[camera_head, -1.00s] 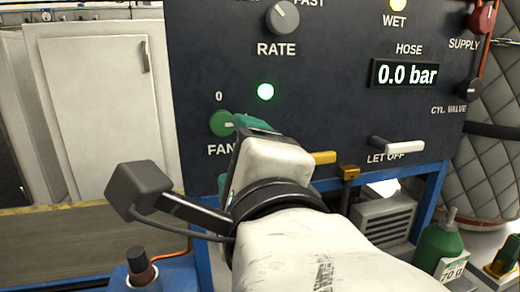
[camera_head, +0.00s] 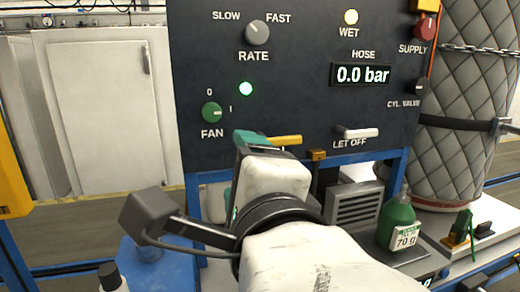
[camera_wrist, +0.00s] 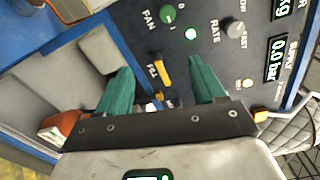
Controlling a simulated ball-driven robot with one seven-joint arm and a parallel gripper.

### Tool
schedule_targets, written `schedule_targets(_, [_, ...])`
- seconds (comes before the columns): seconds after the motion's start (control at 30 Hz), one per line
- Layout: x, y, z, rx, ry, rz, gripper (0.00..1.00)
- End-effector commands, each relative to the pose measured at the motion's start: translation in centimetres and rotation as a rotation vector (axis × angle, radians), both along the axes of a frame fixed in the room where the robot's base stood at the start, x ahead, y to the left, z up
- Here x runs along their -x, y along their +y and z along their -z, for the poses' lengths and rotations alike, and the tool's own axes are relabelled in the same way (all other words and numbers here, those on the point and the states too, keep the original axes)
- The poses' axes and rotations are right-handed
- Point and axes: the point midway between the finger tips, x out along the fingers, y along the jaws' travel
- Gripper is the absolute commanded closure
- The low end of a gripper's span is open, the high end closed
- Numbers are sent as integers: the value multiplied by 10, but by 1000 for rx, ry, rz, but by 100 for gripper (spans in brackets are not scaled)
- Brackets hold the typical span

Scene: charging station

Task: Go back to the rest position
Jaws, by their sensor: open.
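My gripper (camera_wrist: 160,88) shows in the wrist view with its two green fingers spread apart and nothing between them. A yellow lever marked FILL (camera_wrist: 165,72) lies beyond the gap between the fingers. In the head view my gripper (camera_head: 255,138) is in front of the lower edge of the dark control panel (camera_head: 300,95), below the green FAN knob (camera_head: 212,112). The yellow lever (camera_head: 285,140) shows just right of the green finger. The wrist hides part of the panel's lower edge. In the head view I cannot tell whether the finger touches the lever.
The panel has a RATE knob (camera_head: 257,32), a lit green lamp (camera_head: 246,88), a 0.0 bar display (camera_head: 362,74) and a white LET OFF lever (camera_head: 357,132). A white cabinet (camera_head: 105,110) is at the left.

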Motion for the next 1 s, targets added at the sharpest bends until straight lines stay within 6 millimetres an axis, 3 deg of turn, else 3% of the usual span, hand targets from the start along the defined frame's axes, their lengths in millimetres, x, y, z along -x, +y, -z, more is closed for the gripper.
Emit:
schedule_targets(0.27, [-15,-20,43,211,41,16,31])
schedule_targets(0.47, [-28,-48,95,448,106,16,31])
schedule_targets(0.57, [-32,-71,132,604,161,3,31])
schedule_targets(0.77, [-20,-143,238,989,349,-96,31])
schedule_targets(0.87, [1,-181,292,1157,457,-193,31])
schedule_targets(1.0, [47,-230,362,1334,606,-372,31])
